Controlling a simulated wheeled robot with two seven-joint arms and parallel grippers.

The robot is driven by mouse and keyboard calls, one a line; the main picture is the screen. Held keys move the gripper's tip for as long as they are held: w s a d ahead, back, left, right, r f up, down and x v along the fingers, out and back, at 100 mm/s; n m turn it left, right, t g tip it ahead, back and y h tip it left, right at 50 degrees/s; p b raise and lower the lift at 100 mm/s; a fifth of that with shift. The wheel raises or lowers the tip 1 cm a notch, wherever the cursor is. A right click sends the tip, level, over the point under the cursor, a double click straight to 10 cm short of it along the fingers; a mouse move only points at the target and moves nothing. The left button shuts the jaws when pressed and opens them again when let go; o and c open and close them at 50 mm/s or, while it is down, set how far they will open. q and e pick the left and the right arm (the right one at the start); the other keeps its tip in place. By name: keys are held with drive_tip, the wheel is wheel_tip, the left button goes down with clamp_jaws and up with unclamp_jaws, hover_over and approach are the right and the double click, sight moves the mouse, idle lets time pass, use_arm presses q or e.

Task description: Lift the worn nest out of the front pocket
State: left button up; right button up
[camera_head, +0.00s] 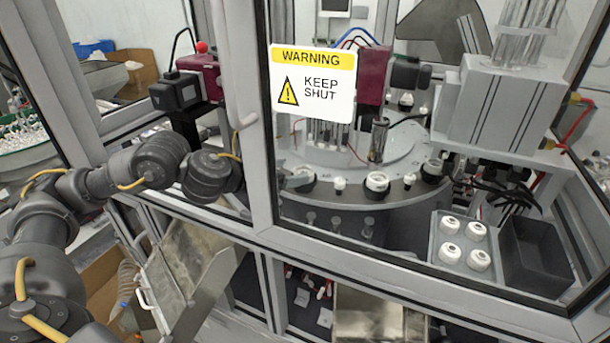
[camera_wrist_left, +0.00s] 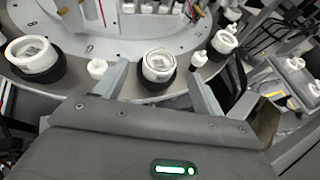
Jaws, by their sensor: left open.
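A white ring-shaped nest (camera_head: 377,182) sits in a dark pocket on the front rim of the round table (camera_head: 350,197). It lines up between my left fingertips in the left wrist view (camera_wrist_left: 158,66), where its pocket's dark edge shows below it; wear on it is hard to make out. My right gripper is out of view.
A similar nest (camera_wrist_left: 35,60) stands to the left, with small white pieces (camera_wrist_left: 97,68) between pockets. A tray (camera_head: 436,250) of several white caps and a dark empty bin (camera_head: 535,255) stand at right. The frame post (camera_head: 257,110) and warning-signed window edge the opening.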

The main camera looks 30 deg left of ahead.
use_arm(q)
drive_tip(key=p+x, duration=0.1)
drive_tip(key=x, duration=0.4)
drive_tip(key=shift+w+p, duration=0.15)
drive_tip(key=shift+p, duration=0.15)
drive_tip(key=c, duration=1)
drive_tip(key=shift+r, duration=0.1)
drive_tip(key=shift+c, duration=0.2)
